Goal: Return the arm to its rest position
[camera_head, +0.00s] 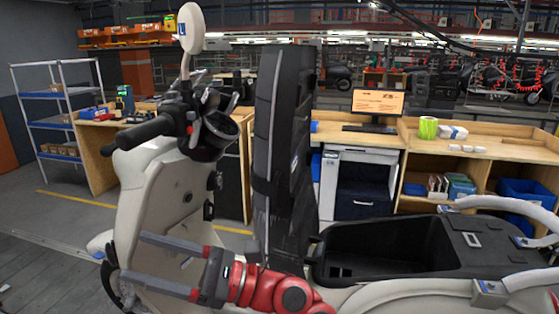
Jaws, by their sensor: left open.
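My left arm (262,288) is red and black and reaches in at the bottom middle. Its left gripper (133,258) points left, with two grey fingers spread apart and nothing between them. The fingers are in front of the lower front body of a cream scooter (160,190); I cannot tell if they touch it. My right gripper is not in view.
The scooter has a handlebar (145,133), a round mirror (190,28), a tall upright black panel (285,150) and an open black compartment (385,250). Behind stand a wooden workbench (480,140) with a monitor (377,104) and a blue shelf rack (58,125). Floor is clear at the left.

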